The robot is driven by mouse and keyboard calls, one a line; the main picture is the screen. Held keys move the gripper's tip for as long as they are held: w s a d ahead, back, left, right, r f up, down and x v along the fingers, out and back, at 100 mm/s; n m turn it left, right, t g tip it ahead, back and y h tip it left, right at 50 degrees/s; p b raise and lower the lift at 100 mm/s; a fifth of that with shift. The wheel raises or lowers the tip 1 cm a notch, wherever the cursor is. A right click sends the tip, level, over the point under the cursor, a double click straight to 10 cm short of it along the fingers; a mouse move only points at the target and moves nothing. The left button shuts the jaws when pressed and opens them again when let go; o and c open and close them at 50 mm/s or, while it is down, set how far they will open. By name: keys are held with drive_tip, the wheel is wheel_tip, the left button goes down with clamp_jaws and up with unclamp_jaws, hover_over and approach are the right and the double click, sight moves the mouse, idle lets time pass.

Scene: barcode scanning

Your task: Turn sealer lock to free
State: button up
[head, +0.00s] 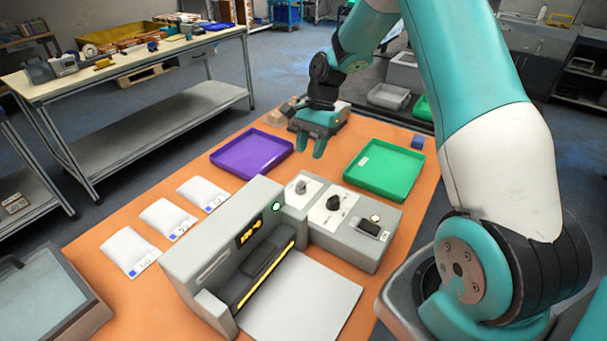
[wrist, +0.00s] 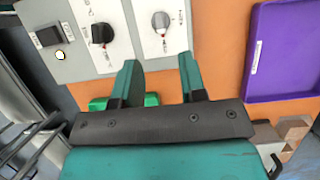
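The sealer (head: 225,240) is a grey machine with an orange display and a lit yellow strip along its slot. Its control top holds a pale grey knob (head: 301,187), a black knob (head: 333,202) and a dark rocker switch (head: 369,228). The wrist view shows the pale knob (wrist: 161,21) with a red mark, the black knob (wrist: 102,33) and the rocker (wrist: 47,36). Labels are too small to read, so I cannot tell which is the lock. My gripper (head: 310,145) is open and empty, pointing down beyond the controls. Its fingertips (wrist: 160,66) are apart, touching neither knob.
A purple tray (head: 251,152) and a green tray (head: 385,170) lie on the orange table either side of my gripper. Several white pouches (head: 168,217) lie left of the sealer. A white plate (head: 303,297) lies before its slot. A small blue block (head: 418,142) sits by the green tray.

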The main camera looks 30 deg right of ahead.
sight(302, 180)
drive_tip(key=p+x, duration=0.1)
drive_tip(key=x, duration=0.7)
clamp_jaws()
